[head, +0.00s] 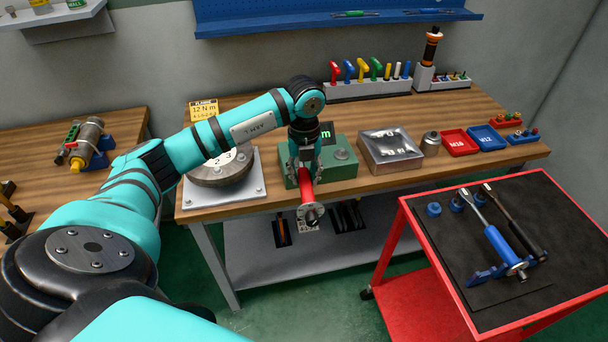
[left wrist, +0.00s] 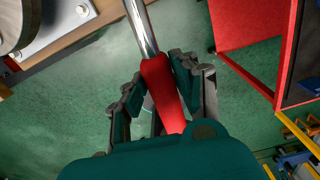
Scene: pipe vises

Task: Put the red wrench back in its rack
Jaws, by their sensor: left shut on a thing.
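My left gripper (head: 305,170) is shut on the red wrench (head: 307,190) in front of the workbench edge. The wrench points toward the camera, with a round metal end (head: 311,213) nearest. In the left wrist view the fingers (left wrist: 160,95) sit on both sides of the red handle (left wrist: 161,75), and a silver shaft (left wrist: 141,28) runs up out of frame. On the red cart, blue cradles (head: 487,274) hold a blue-handled wrench (head: 503,246) and a black-handled one (head: 522,232). I cannot tell which slot belongs to the red wrench. My right gripper is not in view.
The workbench (head: 390,112) carries a green tester (head: 341,160) behind the gripper, a round gauge on a plate (head: 225,198), a metal block (head: 390,150) and small bins. The red cart (head: 411,222) stands right of a floor gap. Its black top is bare near the front.

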